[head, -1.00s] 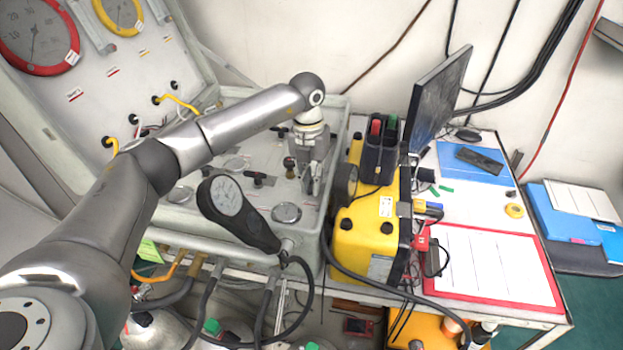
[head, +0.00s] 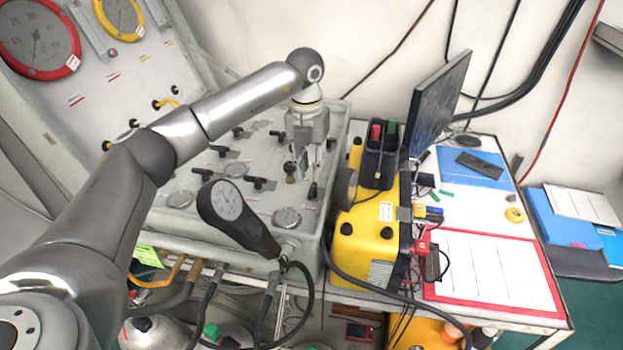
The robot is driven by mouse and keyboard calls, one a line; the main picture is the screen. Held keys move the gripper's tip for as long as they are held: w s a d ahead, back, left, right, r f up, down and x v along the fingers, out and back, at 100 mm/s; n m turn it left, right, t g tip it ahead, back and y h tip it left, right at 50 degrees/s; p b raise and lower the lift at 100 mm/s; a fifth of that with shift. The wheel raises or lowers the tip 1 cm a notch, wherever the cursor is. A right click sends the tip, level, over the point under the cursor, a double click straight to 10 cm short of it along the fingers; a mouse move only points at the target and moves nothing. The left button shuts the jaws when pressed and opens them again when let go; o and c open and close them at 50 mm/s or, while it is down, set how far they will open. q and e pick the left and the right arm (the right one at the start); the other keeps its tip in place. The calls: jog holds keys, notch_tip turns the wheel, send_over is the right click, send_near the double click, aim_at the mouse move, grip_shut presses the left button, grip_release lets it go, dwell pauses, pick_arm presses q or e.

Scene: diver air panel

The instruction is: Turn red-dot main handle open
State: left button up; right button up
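The grey valve panel (head: 232,205) lies in its open case, with several small black handles on it. One black handle (head: 313,190) stands near the panel's right edge. Another black handle (head: 258,183) lies to its left. No red dot can be made out on the handles, so I cannot tell which is the red-dot main handle. My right gripper is out of view.
A red-framed sheet (head: 492,268) lies on the table. Hoses hang at the front.

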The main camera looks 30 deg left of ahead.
pick_arm(q)
notch_tip(320, 180, up, 7)
jog(key=shift+a+f, duration=0.15)
jog(key=shift+s+f, duration=0.1)
jog(key=shift+f, duration=0.05)
dwell(0.5)
